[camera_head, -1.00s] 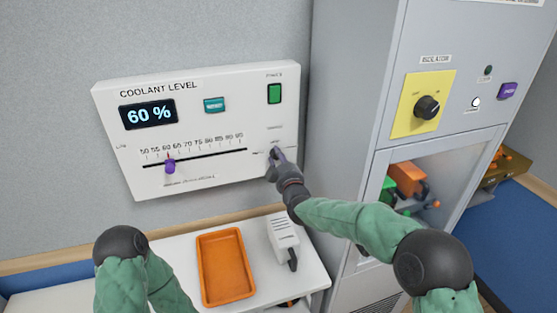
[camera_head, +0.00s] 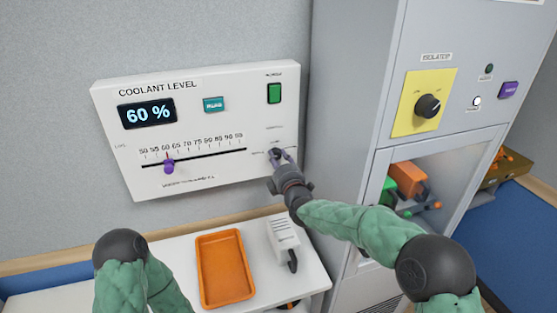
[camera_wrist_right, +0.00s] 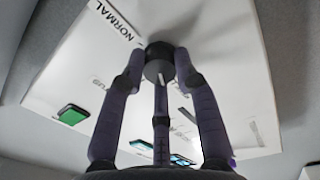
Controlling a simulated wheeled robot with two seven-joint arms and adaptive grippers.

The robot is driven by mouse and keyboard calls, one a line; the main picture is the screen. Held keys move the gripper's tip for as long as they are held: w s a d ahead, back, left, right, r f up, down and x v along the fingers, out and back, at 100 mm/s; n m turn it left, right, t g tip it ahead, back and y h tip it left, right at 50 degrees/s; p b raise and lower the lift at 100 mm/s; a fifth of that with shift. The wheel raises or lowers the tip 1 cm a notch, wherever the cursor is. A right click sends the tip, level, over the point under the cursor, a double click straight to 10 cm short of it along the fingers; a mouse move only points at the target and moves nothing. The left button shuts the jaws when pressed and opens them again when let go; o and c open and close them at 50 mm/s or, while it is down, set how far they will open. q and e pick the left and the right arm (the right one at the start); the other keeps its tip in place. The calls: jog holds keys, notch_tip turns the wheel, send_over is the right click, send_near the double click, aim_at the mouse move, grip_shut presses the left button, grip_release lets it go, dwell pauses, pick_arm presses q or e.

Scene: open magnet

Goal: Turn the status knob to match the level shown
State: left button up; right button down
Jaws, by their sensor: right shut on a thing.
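The white coolant level panel (camera_head: 205,170) hangs on the wall. Its display (camera_head: 149,113) reads 60 %. The small dark status knob (camera_wrist_right: 158,60) sits at the panel's lower right. My right gripper (camera_head: 280,157) is shut on this knob, its fingers around it in the right wrist view. A "NORMAL" label (camera_wrist_right: 114,20) shows beside the knob there.
The panel also carries a purple slider (camera_head: 169,166) near 60, a teal button (camera_head: 214,105) and a green switch (camera_head: 274,93). Below are an orange tray (camera_head: 203,270) and a white handheld device (camera_head: 283,234). A grey cabinet (camera_head: 350,120) with a black isolator knob (camera_head: 428,106) stands at right.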

jog(key=shift+a+n, duration=0.1)
jog(key=shift+n, duration=0.8)
jog(key=c, duration=0.9)
grip_release()
jog(key=shift+a, duration=0.1)
jog(key=shift+s, duration=0.15)
jog(key=v, duration=1.1)
jog(key=shift+s+d+f, duration=0.1)
jog(key=shift+s+d, duration=0.15)
jog(key=shift+s, duration=0.1)
